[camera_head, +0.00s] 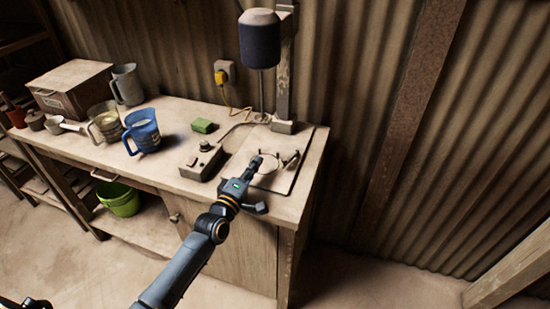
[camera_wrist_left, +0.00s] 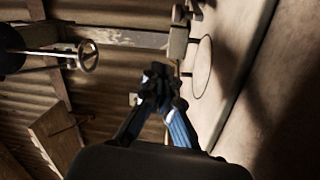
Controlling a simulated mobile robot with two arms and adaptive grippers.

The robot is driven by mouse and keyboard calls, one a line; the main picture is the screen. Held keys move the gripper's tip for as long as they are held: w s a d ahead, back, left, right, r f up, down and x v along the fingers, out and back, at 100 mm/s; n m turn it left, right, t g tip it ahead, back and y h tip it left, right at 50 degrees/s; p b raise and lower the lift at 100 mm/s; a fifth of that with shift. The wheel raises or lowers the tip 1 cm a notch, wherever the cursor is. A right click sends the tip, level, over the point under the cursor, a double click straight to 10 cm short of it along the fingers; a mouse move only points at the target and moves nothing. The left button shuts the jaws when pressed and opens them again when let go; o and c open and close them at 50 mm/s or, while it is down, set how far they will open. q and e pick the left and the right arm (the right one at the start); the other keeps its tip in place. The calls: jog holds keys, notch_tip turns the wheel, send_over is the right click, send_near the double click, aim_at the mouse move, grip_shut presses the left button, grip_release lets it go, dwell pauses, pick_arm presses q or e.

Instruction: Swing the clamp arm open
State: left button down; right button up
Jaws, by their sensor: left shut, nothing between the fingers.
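My left gripper (camera_head: 256,161) is shut and empty, just above the base plate at the right end of the bench. In the left wrist view its fingertips (camera_wrist_left: 160,75) are together, with nothing between them. A small metal clamp fitting (camera_head: 290,159) stands on the plate just right of the fingertips, apart from them in the head view. I cannot clearly tell which part of it is the clamp arm. The press (camera_head: 260,40) has a dark cylinder on a rod beside an upright post.
A control box (camera_head: 202,162) with a knob and a green block (camera_head: 203,126) lie left of the plate (camera_head: 278,183). A blue jug (camera_head: 142,131) and other vessels stand further left. A corrugated wall (camera_head: 400,110) rises behind. The bench's front right corner is clear.

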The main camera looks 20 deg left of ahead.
aim_at(291, 158)
pick_arm(q)
jog(key=w, duration=0.4)
jog(key=w+d, duration=0.1)
jog(key=w, duration=0.1)
jog(key=shift+w+r, duration=0.15)
jog(key=s+d+p, duration=0.2)
jog(key=shift+d+f, duration=0.3)
jog(key=shift+d, duration=0.05)
jog(key=shift+s+d+f, duration=0.1)
jog(key=shift+d, duration=0.25)
jog(key=shift+f, duration=0.1)
pick_arm(e)
jog(key=shift+w+a+r, duration=0.15)
jog(key=shift+w+r, duration=0.05)
jog(key=shift+r, duration=0.35)
jog(key=shift+w+a+r, duration=0.1)
jog(key=shift+w+r, duration=0.1)
jog(key=shift+r, duration=0.3)
